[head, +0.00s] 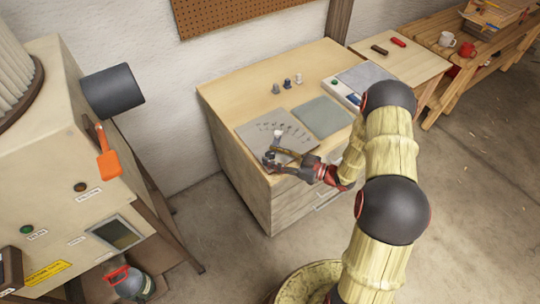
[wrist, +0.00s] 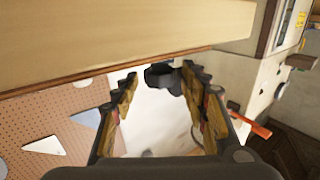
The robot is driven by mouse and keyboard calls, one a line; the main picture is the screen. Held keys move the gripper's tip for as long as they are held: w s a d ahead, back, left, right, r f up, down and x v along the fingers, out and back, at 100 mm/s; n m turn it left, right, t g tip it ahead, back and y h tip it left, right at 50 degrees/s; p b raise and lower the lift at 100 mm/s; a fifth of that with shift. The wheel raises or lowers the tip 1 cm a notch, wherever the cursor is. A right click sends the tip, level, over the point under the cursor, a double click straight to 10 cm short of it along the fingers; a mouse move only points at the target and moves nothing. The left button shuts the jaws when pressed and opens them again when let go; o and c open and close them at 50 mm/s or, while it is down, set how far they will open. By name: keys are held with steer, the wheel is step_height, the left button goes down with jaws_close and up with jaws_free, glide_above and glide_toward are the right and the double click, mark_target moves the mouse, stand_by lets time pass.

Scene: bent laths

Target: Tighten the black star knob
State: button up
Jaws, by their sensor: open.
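The black star knob (head: 268,157) is a small dark shape at the near left corner of the bench, by the grey marked plate (head: 255,138). In the wrist view a dark knob (wrist: 160,76) shows between the far ends of the fingers, below a pale wooden edge. My gripper (head: 273,158) is open, reaching in from the right with its fingertips around the knob. In the wrist view the two toothed fingers (wrist: 160,82) stand wide apart. I cannot tell whether either finger touches the knob. The fingers partly hide it in the head view.
A white ball-topped lever (head: 277,134) stands on the plate close to my fingers. Several small knobs (head: 287,84) stand at the back of the bench. A grey-green mat (head: 322,117) and a scale-like device (head: 365,80) lie right. An orange-handled machine (head: 50,130) stands left.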

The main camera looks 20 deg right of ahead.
steer(key=shift+w+a, duration=0.45)
steer(key=shift+a, duration=0.1)
steer(key=c, duration=0.3)
steer(key=c, duration=0.8)
steer(key=shift+c, duration=0.2)
